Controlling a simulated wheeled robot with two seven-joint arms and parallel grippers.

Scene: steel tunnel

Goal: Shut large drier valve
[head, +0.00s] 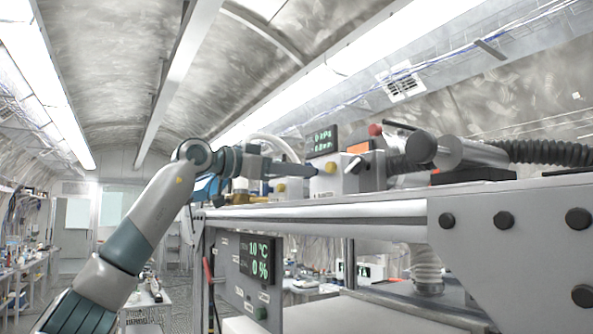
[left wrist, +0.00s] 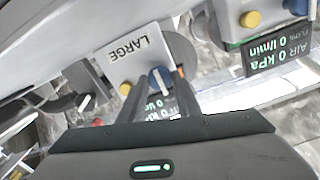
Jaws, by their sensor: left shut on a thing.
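In the left wrist view a white box labelled LARGE (left wrist: 140,55) carries a blue valve knob (left wrist: 159,78) with a pale pointer mark. My left gripper (left wrist: 157,95) has one finger on each side of this knob and is shut on it. In the head view my left gripper (head: 305,170) reaches from the left to a pale box (head: 328,184) on the bench top. The knob itself is hard to make out there. My right gripper is in neither view.
A grey cylinder (head: 465,153) with a black ribbed hose (head: 545,151) lies right of the box. A red knob (head: 375,130) and a small display (head: 322,140) stand behind it. The bench's metal front rail (head: 330,212) runs below my left gripper. A panel (head: 248,268) hangs underneath.

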